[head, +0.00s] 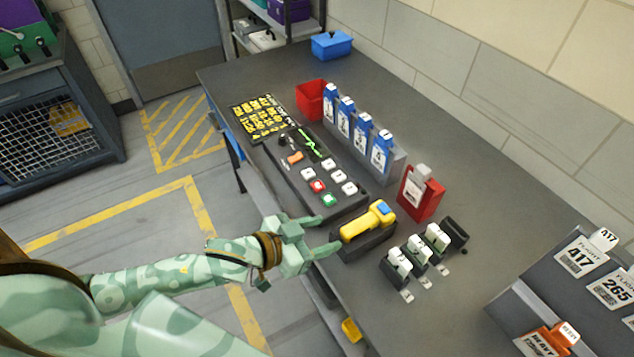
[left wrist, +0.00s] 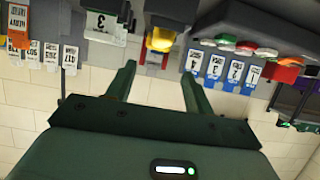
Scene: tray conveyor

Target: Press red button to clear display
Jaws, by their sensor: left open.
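The red button (head: 318,186) sits on a dark control panel (head: 345,207) near the bench's front edge, in a row between a white button (head: 308,174) and a green button (head: 329,200). My left gripper (head: 328,232) is open and empty, near the green button end of the panel and apart from the red button. Its two fingers also show spread in the left wrist view (left wrist: 158,74), pointing toward the bench. A board of yellow labels (head: 262,118) lies beyond the panel; I cannot tell whether it is a display. My right gripper is not in view.
A yellow handheld device (head: 368,222) rests in a dark holder close to my left gripper. Blue numbered card holders (head: 359,136), a red bin (head: 312,99) and a red box (head: 420,197) stand behind the panel. Several stamp-like items (head: 418,249) stand to the right.

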